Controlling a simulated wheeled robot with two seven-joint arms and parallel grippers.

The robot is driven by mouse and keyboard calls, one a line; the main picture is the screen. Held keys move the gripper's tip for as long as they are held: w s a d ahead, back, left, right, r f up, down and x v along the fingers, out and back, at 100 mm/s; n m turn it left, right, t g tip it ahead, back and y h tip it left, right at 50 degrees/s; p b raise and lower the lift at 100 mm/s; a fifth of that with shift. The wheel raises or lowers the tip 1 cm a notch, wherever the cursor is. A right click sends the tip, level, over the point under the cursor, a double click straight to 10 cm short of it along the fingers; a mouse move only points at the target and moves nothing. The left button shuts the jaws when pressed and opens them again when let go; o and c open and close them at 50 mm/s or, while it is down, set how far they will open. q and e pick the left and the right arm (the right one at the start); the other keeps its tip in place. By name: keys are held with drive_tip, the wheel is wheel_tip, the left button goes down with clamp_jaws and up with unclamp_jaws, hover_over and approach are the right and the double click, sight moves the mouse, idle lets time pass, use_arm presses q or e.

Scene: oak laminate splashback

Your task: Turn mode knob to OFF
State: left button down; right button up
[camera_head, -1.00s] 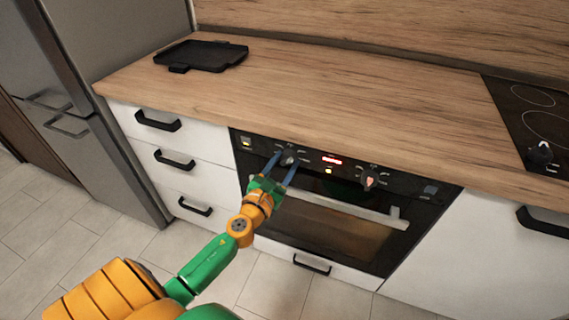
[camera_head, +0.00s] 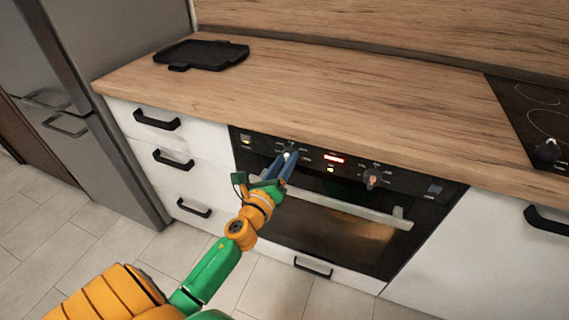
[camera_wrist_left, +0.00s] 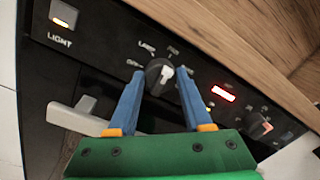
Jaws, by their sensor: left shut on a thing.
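The mode knob (camera_wrist_left: 155,75) is a dark round knob with a pale pointer on the left part of the oven's black control panel (camera_head: 408,183). Labels that look like OFF and LAMP stand around it in the left wrist view. The pointer appears to aim up and right, away from the OFF label (camera_wrist_left: 135,63). My left gripper (camera_head: 288,156) is at this knob, with one blue finger on each side, and is shut on it. In the left wrist view the gripper (camera_wrist_left: 159,78) frames the knob; its fingers hide part of the panel. My right gripper is out of view.
A second knob (camera_head: 372,178) with a reddish pointer sits to the right, past a lit red display (camera_head: 334,158). The oven handle (camera_head: 360,212) runs below the panel. The wooden worktop (camera_head: 330,90) overhangs above, with a black tray (camera_head: 205,55) on it.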

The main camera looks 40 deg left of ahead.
use_arm(q)
drive_tip(key=n, duration=1)
drive_tip(key=shift+f+n+y, duration=0.1)
drive_tip(key=shift+n+y, duration=0.2)
drive_tip(key=n+p, duration=0.1)
drive_tip(key=n, duration=0.3)
drive_tip(key=shift+n, duration=0.4)
drive_tip(key=n+p, duration=0.1)
drive_tip(key=n, duration=0.4)
drive_tip(key=shift+d+f+y+p, duration=0.1)
drive_tip(key=shift+y+p, duration=0.2)
drive_tip(key=shift+p, duration=0.1)
drive_tip(key=shift+g, duration=0.3)
drive_tip(key=shift+c, duration=1.6)
unclamp_jaws()
